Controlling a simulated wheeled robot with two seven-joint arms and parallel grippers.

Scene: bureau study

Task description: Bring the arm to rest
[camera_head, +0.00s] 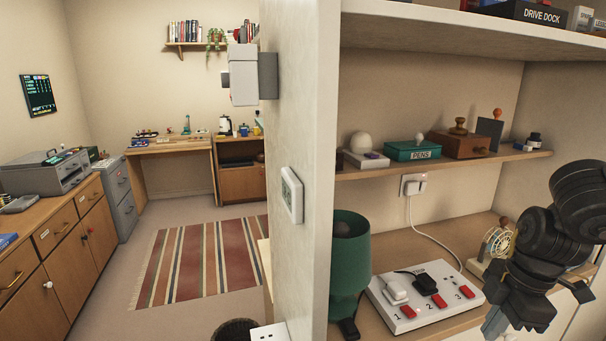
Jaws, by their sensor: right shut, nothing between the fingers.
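My right arm comes in from the right edge, black and bent, in front of the bureau's lower shelf. My right gripper (522,316) is at its lower end, shut and empty, just right of the white switch panel (428,307) in the picture. It seems apart from the panel, though its distance from the shelf is hard to judge. My left gripper is not in view.
A green lamp (349,262) stands left of the panel. The upper shelf holds a PENS box (412,151) and a wooden box (463,145). Open floor with a striped rug (205,255) lies left of the partition.

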